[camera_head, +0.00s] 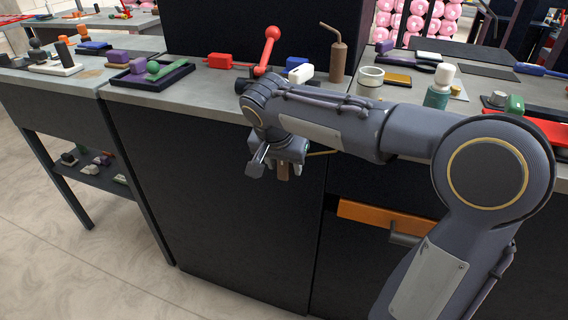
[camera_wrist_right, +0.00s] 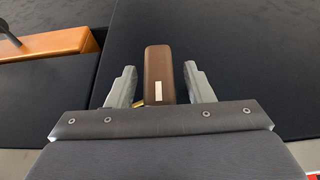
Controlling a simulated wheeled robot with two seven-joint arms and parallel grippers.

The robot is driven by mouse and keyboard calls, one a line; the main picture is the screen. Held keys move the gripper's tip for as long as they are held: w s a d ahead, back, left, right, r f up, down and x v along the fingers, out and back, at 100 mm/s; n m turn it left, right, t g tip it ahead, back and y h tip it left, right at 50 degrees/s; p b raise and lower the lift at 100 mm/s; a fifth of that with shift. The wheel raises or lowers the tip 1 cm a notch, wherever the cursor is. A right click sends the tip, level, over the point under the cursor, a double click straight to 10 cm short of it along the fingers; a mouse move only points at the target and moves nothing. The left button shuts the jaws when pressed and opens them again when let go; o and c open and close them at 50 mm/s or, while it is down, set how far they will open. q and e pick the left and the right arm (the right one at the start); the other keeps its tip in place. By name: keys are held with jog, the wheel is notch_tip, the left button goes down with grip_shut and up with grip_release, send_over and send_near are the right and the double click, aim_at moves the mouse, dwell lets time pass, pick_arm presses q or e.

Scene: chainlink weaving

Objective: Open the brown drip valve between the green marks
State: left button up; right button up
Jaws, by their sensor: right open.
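A brown block-like handle (camera_wrist_right: 159,75) with a small white mark stands between the fingers of my right gripper (camera_wrist_right: 160,69) in the wrist view. It looks like the brown drip valve. A gap shows on each side of it, so the open fingers are around it and not closed on it. In the head view my right gripper (camera_head: 277,166) is in front of the dark cabinet face below the counter edge, with a bit of the brown handle (camera_head: 283,172) showing below it. I see no green marks; the gripper and arm may hide them. My left gripper is not in view.
On the counter (camera_head: 200,103) above stand a red ball-topped lever (camera_head: 271,33), a brown bottle with a bent straw (camera_head: 338,62) and a dark tray (camera_head: 150,79).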

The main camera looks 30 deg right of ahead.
jog(key=shift+c, duration=0.5)
jog(key=c, duration=0.9)
jog(key=shift+r+h+p, duration=0.15)
jog(key=shift+h+p, duration=0.15)
jog(key=shift+p, duration=0.4)
jog(key=g+h+p, duration=0.2)
jog(key=p, duration=0.2)
jog(key=n+g+h+p, duration=0.1)
jog(key=g+h+p, duration=0.1)
jog(key=p, duration=0.2)
jog(key=shift+w+a+g, duration=0.15)
jog(key=shift+g, duration=0.25)
jog(key=shift+n+g+h+p, duration=0.4)
jog(key=shift+g+h+p, duration=0.35)
jog(key=shift+p, duration=0.25)
jog(key=shift+f+n+g+h+p, duration=0.3)
jog(key=shift+g+h+p, duration=0.35)
jog(key=shift+h, duration=0.2)
jog(key=o, duration=1)
